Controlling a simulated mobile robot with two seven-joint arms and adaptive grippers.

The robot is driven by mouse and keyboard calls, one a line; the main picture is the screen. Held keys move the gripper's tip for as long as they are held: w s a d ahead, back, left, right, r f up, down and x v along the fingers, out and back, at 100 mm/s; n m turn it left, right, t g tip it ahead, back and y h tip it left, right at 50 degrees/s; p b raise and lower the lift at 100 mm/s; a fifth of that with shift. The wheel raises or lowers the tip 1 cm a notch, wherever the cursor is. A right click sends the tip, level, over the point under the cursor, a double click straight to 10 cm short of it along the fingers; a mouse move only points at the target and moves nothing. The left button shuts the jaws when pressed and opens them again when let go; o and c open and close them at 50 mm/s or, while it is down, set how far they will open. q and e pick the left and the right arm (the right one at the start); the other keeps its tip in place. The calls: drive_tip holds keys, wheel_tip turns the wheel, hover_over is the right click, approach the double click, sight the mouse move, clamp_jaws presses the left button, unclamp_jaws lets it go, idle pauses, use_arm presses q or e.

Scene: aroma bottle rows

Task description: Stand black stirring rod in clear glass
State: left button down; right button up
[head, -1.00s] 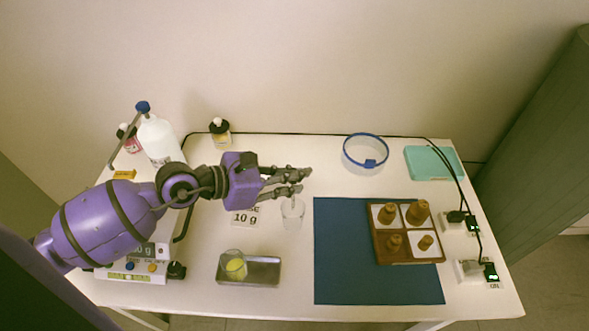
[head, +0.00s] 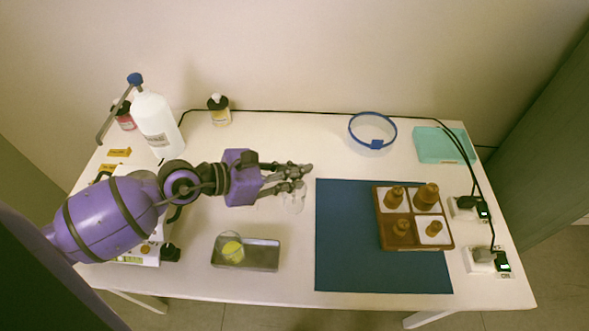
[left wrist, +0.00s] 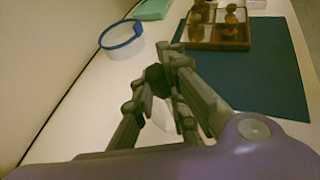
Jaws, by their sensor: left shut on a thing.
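The clear glass (head: 294,203) stands on the white table just left of the blue mat, partly covered by my left gripper. My left gripper (head: 305,178) is over the glass's rim, pointing right, with its fingers closed together. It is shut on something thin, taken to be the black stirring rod. A dark bit shows between the fingertips in the left wrist view (left wrist: 157,80); the rod's length and lower end cannot be made out. Faint clear glass shows below the fingers in that view (left wrist: 186,122). My right gripper is not in view.
Right of the glass lie a blue mat (head: 345,240) and a wooden tray (head: 415,246) with brown bottles. A metal tray (head: 262,255) with a yellow-filled beaker (head: 232,250) is in front. A white bottle (head: 157,125) stands back left; a blue-rimmed round dish (head: 372,132) is behind.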

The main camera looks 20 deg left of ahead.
use_arm(q)
drive_tip(key=c, duration=1.7)
unclamp_jaws()
drive_tip(key=shift+o, duration=0.2)
drive_tip(key=v, duration=1.2)
